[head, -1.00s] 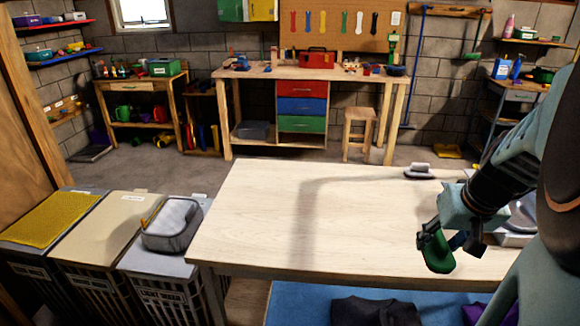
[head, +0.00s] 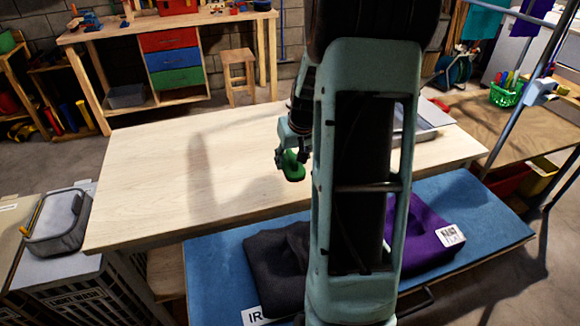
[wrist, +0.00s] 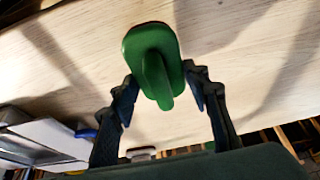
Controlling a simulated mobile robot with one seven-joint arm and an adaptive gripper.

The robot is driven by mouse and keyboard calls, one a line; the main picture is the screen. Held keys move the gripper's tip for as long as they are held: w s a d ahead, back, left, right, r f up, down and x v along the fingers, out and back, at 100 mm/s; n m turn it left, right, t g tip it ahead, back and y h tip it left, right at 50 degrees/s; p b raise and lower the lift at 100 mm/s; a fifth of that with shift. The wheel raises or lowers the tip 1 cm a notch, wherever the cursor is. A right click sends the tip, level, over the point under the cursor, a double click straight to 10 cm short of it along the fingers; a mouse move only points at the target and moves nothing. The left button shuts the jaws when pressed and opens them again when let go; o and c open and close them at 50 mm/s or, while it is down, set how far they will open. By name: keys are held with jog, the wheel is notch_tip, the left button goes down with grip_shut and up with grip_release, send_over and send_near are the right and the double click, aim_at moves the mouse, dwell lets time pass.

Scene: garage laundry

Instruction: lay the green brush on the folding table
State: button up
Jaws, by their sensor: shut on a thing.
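The green brush (head: 294,170) hangs from my gripper (head: 290,150) over the pale wooden top of the folding table (head: 150,180). In the wrist view the brush (wrist: 150,48) shows its rounded green body and raised handle, between the two dark fingers of my gripper (wrist: 163,90). The fingers are shut on it. Bare table top (wrist: 255,70) lies behind the brush in that view; I cannot tell the exact gap between them. My arm hides part of the table's right side in the head view.
A grey flat item (head: 420,132) sits on the table's right end, partly behind my arm. Dark cloth (head: 275,265) and purple cloth (head: 415,240) lie on a blue surface (head: 215,265) in front. The table's left and middle are clear.

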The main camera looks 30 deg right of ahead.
aim_at(291, 168)
jog(key=shift+w+f, duration=0.2)
jog(key=shift+f, duration=1.55)
jog(key=shift+f, duration=0.15)
jog(key=o, duration=1)
jog(key=shift+s+r, duration=0.1)
jog(key=shift+r, duration=0.4)
jog(key=v, duration=1.1)
jog(key=shift+s+r, duration=0.1)
jog(key=shift+r, duration=0.05)
